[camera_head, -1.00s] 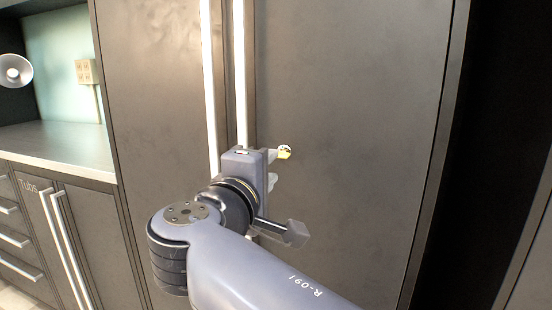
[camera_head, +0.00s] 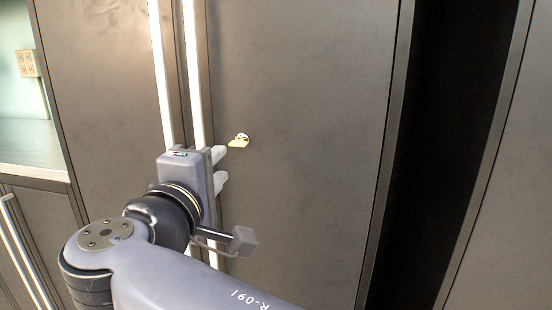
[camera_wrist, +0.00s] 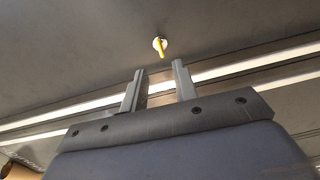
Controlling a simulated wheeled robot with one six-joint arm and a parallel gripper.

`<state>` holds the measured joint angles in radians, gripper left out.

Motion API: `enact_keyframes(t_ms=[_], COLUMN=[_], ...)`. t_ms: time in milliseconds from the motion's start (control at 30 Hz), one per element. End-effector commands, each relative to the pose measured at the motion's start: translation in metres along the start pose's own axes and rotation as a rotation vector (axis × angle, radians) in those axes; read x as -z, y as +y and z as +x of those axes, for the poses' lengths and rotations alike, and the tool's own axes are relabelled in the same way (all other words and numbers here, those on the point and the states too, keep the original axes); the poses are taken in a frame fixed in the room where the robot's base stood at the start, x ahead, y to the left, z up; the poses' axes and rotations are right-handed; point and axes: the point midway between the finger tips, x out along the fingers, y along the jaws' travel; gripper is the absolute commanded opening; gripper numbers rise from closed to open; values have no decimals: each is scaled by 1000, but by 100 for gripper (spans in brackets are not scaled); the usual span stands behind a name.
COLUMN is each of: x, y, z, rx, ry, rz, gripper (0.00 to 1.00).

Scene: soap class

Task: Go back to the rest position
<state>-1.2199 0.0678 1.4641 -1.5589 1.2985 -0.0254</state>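My gripper (camera_head: 221,166) is in front of the tall dark cabinet, beside the long white door handles (camera_head: 192,70). Its two light fingers stand apart with nothing held between them. In the wrist view the gripper (camera_wrist: 158,68) is open, and a white handle strip (camera_wrist: 240,66) crosses behind the fingers; whether they touch it I cannot tell. A small yellow hook-like piece on a round white base (camera_head: 240,140) is on the right door, just beyond the upper fingertip. It also shows in the wrist view (camera_wrist: 159,46), ahead of the finger gap.
The right cabinet door (camera_head: 300,80) is closed and flat. A dark gap (camera_head: 440,140) lies to its right, with another panel (camera_head: 505,200) beyond. A counter (camera_head: 28,148) and a wall outlet (camera_head: 27,63) are at the left.

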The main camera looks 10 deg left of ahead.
Motion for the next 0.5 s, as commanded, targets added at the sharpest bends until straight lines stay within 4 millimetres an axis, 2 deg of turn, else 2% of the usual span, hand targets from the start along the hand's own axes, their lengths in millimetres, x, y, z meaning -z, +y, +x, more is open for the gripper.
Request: enact_keyframes(t_ms=[500], x=[-1], y=[0], z=[80], rx=[-1], ry=[-3], rz=[0], gripper=[28])
